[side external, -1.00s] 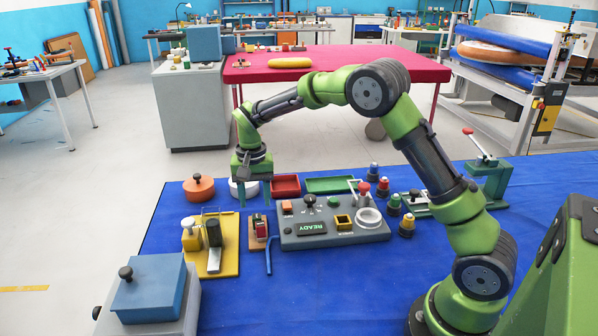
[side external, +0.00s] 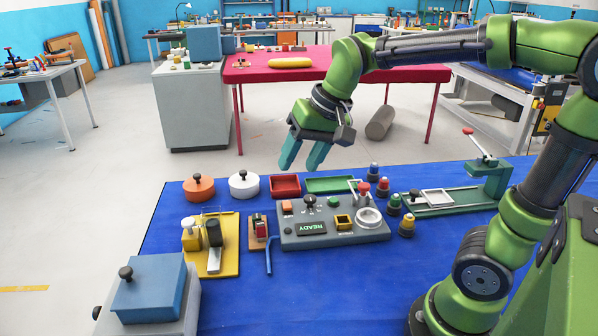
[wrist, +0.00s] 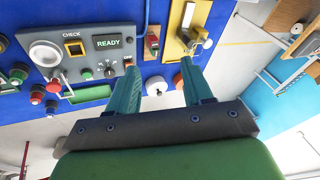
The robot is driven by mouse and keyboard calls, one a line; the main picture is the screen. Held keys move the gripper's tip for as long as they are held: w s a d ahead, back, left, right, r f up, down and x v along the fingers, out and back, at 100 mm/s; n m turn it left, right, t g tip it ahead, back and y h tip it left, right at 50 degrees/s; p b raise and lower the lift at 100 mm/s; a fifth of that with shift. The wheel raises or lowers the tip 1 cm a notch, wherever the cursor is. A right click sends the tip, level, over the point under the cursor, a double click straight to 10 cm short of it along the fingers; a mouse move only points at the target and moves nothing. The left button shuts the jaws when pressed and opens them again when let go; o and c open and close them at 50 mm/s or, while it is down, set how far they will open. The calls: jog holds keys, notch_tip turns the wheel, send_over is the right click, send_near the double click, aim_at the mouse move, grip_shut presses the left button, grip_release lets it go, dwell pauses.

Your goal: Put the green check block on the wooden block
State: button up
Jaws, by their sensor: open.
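The panel has a green button (side external: 333,201) and a yellow-framed square marked CHECK in the wrist view (wrist: 75,48). My gripper (side external: 298,167) is open and empty, in the air above the far edge of the blue mat; its fingers also show in the wrist view (wrist: 160,63).
A white lidded pot (side external: 243,185), an orange lidded pot (side external: 198,188), a red tray (side external: 285,186) and a green tray (side external: 330,185) line the far edge. A blue-lidded box (side external: 148,290) stands front left. The mat's front middle (side external: 330,290) is clear.

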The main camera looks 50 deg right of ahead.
jog(key=s+a+f+n+t, duration=0.1)
jog(key=s+f+t, duration=0.1)
jog(key=s, duration=0.8)
jog(key=shift+a+f+n+t, duration=0.2)
jog(key=shift+n+t, duration=0.1)
jog(key=shift+n, duration=0.1)
